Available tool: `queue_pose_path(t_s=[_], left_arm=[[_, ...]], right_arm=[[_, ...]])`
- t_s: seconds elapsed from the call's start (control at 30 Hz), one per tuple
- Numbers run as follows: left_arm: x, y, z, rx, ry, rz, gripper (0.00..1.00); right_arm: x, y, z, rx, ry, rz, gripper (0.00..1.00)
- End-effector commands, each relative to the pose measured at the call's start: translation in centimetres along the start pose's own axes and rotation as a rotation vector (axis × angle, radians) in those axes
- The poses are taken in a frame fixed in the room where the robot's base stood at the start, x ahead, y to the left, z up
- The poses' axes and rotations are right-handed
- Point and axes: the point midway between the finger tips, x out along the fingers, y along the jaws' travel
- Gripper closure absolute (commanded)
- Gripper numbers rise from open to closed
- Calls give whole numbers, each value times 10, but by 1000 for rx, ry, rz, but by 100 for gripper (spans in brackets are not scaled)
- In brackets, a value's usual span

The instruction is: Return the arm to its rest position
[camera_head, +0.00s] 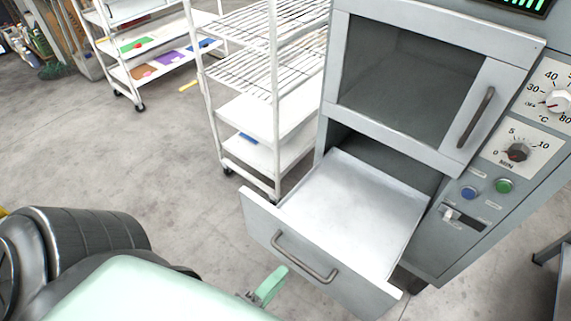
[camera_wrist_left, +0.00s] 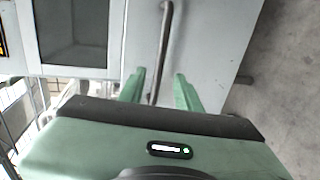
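My left gripper (camera_head: 268,284) sits in front of the open drawer (camera_head: 355,205) of the grey oven-like machine. In the head view its green fingers are low in the picture, just short of the drawer's grey bar handle (camera_head: 305,258). In the left wrist view the gripper (camera_wrist_left: 160,75) is open, with its two green fingers apart. There the handle (camera_wrist_left: 165,40) runs through the gap between the fingers in the picture, and neither finger is closed on it. The drawer's visible floor is bare. My right gripper is not in view.
The machine's upper door (camera_head: 410,75), with a dark window, is shut above the drawer. A white wire shelf rack (camera_head: 265,110) stands left of the machine. A second white shelf cart (camera_head: 150,60) is farther back. Bare concrete floor (camera_head: 150,160) lies open left of the rack.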

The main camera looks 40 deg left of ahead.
Motion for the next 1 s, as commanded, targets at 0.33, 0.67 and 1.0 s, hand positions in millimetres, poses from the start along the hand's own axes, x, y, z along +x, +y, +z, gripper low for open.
queue_pose_path(t_s=[0.33,0.67,1.0], left_arm=[[-3,1,0,-1,0,1,66],[-2,-8,1,19,-5,-15,66],[2,-205,19,598,-241,-403,66]], right_arm=[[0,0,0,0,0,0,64],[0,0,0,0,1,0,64],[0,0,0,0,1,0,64]])
